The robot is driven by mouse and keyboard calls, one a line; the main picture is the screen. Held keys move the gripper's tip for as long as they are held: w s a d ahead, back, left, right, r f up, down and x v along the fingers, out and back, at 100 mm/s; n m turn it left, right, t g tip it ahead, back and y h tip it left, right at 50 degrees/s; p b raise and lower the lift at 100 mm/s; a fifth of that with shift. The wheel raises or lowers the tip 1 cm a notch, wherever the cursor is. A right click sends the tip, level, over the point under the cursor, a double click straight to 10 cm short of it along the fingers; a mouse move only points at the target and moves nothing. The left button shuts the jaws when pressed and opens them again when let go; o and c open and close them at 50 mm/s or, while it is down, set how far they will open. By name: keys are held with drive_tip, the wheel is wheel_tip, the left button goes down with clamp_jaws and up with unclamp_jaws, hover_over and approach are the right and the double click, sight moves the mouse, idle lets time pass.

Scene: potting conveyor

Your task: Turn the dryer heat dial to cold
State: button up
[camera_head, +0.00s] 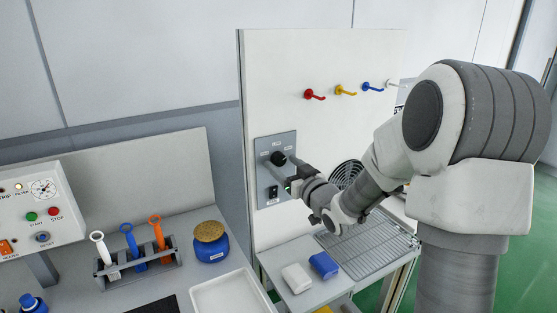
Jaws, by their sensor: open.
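The dryer heat dial (278,158) is a round black knob on a grey control plate (265,147), which is fixed to the white upright panel. Small labels sit around the dial, too small to read. My gripper (285,168) is open at the plate, with its fingers reaching toward the dial. I cannot tell whether the fingers touch the knob or stand around it. A black switch (273,192) sits below the dial on the same plate. The dial's pointer direction is too small to tell.
Red (314,95), yellow (345,90) and blue (372,86) hooks stick out above. A round fan grille (346,174) is partly behind my arm. A tool holder (139,275) stands left.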

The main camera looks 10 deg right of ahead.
drive_tip(key=shift+w+a, duration=0.1)
drive_tip(key=shift+w, duration=0.15)
clamp_jaws()
idle(0.4)
